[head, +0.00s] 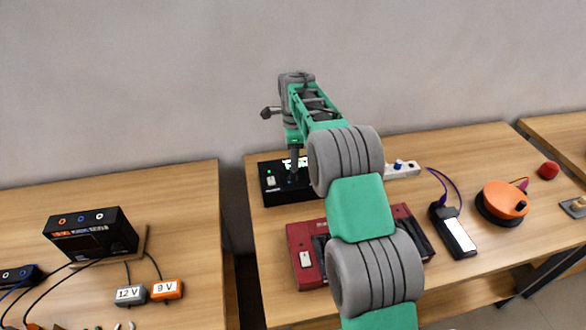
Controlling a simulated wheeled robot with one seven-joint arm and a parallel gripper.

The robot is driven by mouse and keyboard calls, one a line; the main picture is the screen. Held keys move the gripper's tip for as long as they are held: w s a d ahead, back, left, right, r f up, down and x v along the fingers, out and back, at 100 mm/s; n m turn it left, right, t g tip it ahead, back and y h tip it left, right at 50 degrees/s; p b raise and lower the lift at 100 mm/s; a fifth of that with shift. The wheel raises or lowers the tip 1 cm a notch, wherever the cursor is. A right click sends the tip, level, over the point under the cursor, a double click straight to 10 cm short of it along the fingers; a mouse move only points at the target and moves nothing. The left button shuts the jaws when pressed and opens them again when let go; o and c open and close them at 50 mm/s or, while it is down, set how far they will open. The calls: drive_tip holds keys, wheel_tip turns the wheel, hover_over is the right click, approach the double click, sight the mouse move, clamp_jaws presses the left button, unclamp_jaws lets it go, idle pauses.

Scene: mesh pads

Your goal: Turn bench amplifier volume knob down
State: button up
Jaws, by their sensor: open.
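A black box (276,194) with a green light and a white switch sits near the back left of the middle table; it looks like the bench amplifier. My arm reaches over the table. My gripper (293,174) points down at the box's top, close above or at it; I cannot tell whether it touches. The gripper is small and dark here, and I take it as open with nothing seen in it. No volume knob shows clearly; the gripper and arm cover part of the box, and its right side is hidden.
A red device (308,282) lies in front, partly behind my arm. The left table holds a black supply unit (91,236).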

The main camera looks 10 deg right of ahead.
sight(293, 173)
wheel_tip(293, 173, down, 6)
drive_tip(key=shift+p, duration=0.55)
drive_tip(key=shift+c, duration=0.6)
clamp_jaws()
